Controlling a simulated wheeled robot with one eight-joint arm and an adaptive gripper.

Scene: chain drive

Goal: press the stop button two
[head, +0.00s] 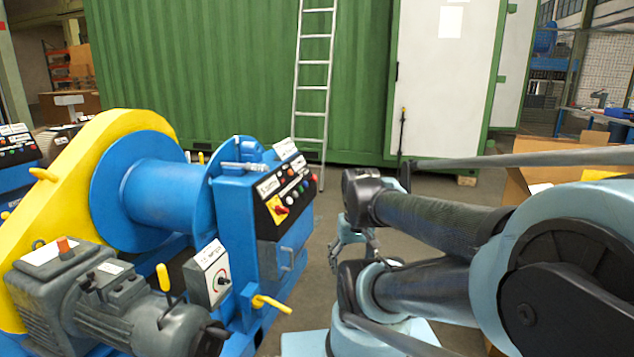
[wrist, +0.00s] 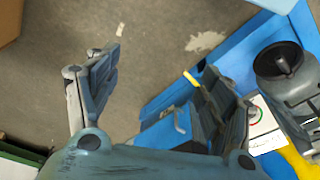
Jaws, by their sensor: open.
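A black control panel (head: 286,190) with several small coloured buttons slopes on top of a blue cabinet (head: 272,240), right of the winch drum. A red rotary switch on a yellow plate (head: 277,208) sits at its lower left. Red buttons show among the others, but the labels are too small to tell which is stop button two. My gripper (head: 350,242) is right of the cabinet, below the panel's height and apart from it. In the wrist view my gripper (wrist: 163,85) is open and empty, with floor between its fingers. The button panel cannot be made out there.
The blue winch drum (head: 155,198), yellow guard (head: 112,135) and grey motor (head: 135,305) fill the left. A second button panel (head: 15,145) is at the far left edge. A green container (head: 220,70) with a ladder (head: 314,85) stands behind. Cardboard boxes (head: 540,180) are at right.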

